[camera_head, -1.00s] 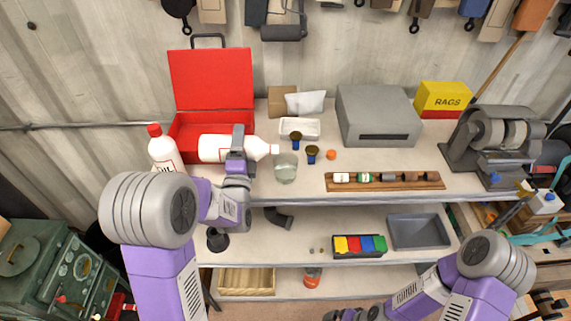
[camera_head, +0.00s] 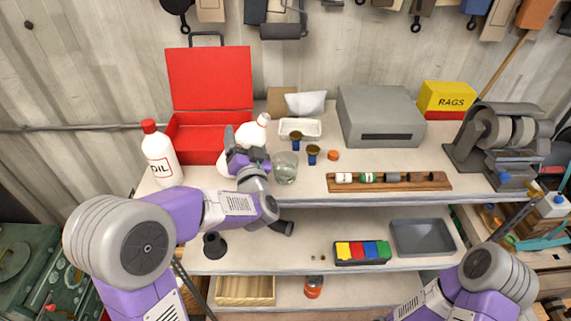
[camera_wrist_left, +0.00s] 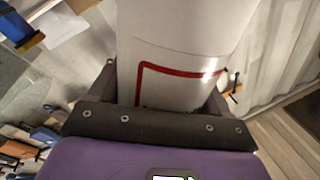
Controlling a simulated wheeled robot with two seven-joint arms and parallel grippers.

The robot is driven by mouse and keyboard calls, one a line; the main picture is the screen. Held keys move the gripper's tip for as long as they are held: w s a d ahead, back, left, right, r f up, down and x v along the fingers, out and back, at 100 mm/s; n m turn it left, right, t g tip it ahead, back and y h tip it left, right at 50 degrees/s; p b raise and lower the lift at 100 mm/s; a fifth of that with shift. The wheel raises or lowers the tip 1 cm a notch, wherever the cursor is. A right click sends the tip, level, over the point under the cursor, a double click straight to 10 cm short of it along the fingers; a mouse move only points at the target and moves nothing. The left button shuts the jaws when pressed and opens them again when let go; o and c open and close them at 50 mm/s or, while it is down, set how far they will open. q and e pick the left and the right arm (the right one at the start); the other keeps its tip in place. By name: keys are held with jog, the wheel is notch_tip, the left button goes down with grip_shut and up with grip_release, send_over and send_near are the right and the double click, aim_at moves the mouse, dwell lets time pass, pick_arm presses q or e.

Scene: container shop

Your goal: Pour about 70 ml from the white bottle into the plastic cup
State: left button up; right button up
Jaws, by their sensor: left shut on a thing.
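My left gripper (camera_head: 246,158) is shut on a white bottle (camera_head: 252,133) above the bench. The bottle is tilted, with its uncapped neck up and to the right; the gripper hides much of its body. In the left wrist view the white bottle (camera_wrist_left: 180,50), with a red outline on its side, sits between the fingers. The clear plastic cup (camera_head: 286,168) stands upright on the bench, just right of the gripper and below the bottle's mouth in the picture. How much liquid it holds is hard to tell. My right gripper is out of view.
A white OIL bottle (camera_head: 161,155) with a red cap stands at left, near an open red toolbox (camera_head: 200,138). Right of the cup are blue-and-dark small items (camera_head: 312,155), an orange cap (camera_head: 333,155), a wooden rack (camera_head: 400,181) and a white tray (camera_head: 299,128).

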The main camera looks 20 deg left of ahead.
pick_arm(q)
jog(key=shift+a+f+n+g+b, duration=0.25)
jog(key=shift+f+n+b, duration=0.2)
jog(key=shift+f+n, duration=0.25)
jog(key=shift+r+n, duration=0.15)
jog(key=shift+n, duration=0.55)
jog(key=shift+n+g+b, duration=0.3)
jog(key=shift+n+g, duration=0.15)
jog(key=shift+n, duration=0.75)
jog(key=shift+f+n+g, duration=0.2)
jog(key=shift+n+g, duration=0.1)
jog(key=shift+n, duration=0.6)
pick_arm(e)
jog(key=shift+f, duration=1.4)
